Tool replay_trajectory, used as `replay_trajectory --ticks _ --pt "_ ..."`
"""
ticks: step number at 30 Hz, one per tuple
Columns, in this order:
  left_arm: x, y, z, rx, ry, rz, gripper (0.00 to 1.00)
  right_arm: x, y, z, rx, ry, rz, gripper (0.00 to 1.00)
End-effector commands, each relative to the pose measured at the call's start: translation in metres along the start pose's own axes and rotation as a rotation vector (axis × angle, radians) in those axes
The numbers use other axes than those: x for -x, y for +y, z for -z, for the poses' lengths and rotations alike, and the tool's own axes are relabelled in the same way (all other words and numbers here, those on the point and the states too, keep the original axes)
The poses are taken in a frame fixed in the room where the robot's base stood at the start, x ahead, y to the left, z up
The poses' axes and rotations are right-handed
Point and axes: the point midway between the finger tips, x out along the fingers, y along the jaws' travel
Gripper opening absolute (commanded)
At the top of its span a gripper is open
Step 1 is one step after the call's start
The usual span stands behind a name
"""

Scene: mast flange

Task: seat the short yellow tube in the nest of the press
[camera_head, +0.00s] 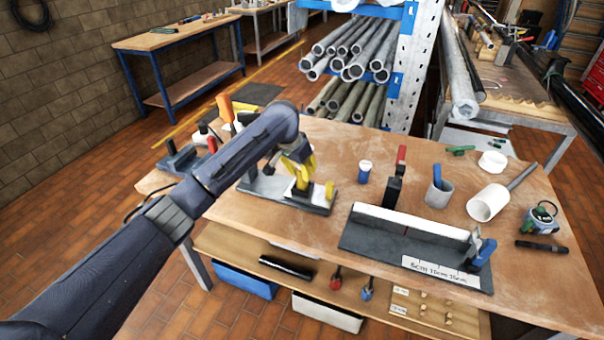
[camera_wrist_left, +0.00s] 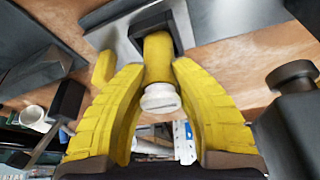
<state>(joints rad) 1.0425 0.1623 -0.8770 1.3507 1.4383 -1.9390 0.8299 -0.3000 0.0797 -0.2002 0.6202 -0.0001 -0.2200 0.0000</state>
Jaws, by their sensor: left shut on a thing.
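The short yellow tube (camera_wrist_left: 158,58) is between the yellow fingers of my left gripper (camera_head: 298,164), which are shut on it. In the wrist view the fingers (camera_wrist_left: 158,78) press on both sides of it, and a white round piece shows at its near end. Its far end meets a dark block of the press (camera_wrist_left: 150,22); whether it sits fully in the nest is hidden. In the head view the grey base of the press (camera_head: 262,190) lies under my gripper. A second yellow piece (camera_head: 330,190) stands at its right end. My right gripper is not in view.
A dark measuring tray (camera_head: 375,244) lies near the front edge. Bottles stand left behind my arm.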

Motion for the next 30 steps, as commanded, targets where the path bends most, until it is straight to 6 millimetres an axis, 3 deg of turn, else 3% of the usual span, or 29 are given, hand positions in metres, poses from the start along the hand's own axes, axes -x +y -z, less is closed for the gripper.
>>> replay_trajectory --ticks 3,16,17,22,30 --pt "-0.0105 0.0005 -0.0041 -0.001 0.0 -0.001 0.0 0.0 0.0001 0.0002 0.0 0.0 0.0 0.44" --pt "-0.0144 0.0003 -0.0054 0.0 0.001 -0.001 0.0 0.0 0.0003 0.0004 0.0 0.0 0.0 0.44" --pt "-0.0147 0.0003 -0.0055 0.0 0.001 -0.001 0.27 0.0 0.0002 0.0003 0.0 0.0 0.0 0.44" --pt "-0.0145 0.0003 -0.0055 0.0 0.001 -0.001 0.47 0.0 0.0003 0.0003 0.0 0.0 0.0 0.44" --pt "-0.0137 0.0002 -0.0051 -0.001 0.001 0.0 0.48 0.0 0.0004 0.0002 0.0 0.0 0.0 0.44"
